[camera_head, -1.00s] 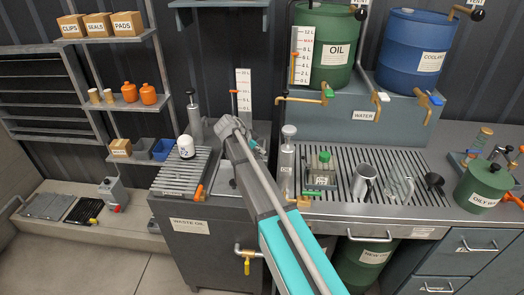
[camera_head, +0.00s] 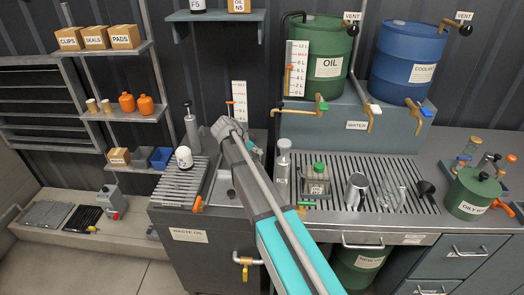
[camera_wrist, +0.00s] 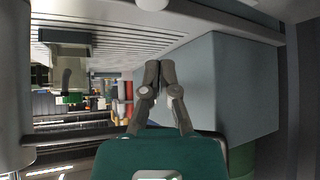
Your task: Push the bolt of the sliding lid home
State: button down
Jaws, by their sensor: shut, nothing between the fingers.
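A ribbed grey plate (camera_head: 176,187), perhaps the sliding lid, lies on top of the cabinet marked WASTE OIL. A small orange-tipped part (camera_head: 197,205) sits at its front right corner; I cannot tell whether it is the bolt or how far in it is. My arm reaches over the right part of this cabinet, and its far end hides my fingers in the head view. In the wrist view my gripper (camera_wrist: 160,71) has its two fingertips together with nothing between them. I see no contact between the fingers and the lid or the bolt.
A white-capped bottle (camera_head: 184,157) stands on the ribbed plate, with a grey pump (camera_head: 191,130) behind. A yellow-handled tap (camera_head: 246,265) juts from the cabinet front.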

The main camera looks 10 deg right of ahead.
jog(key=shift+p+v, duration=1.5)
jog(key=shift+v, duration=0.9)
jog(key=shift+s, duration=0.1)
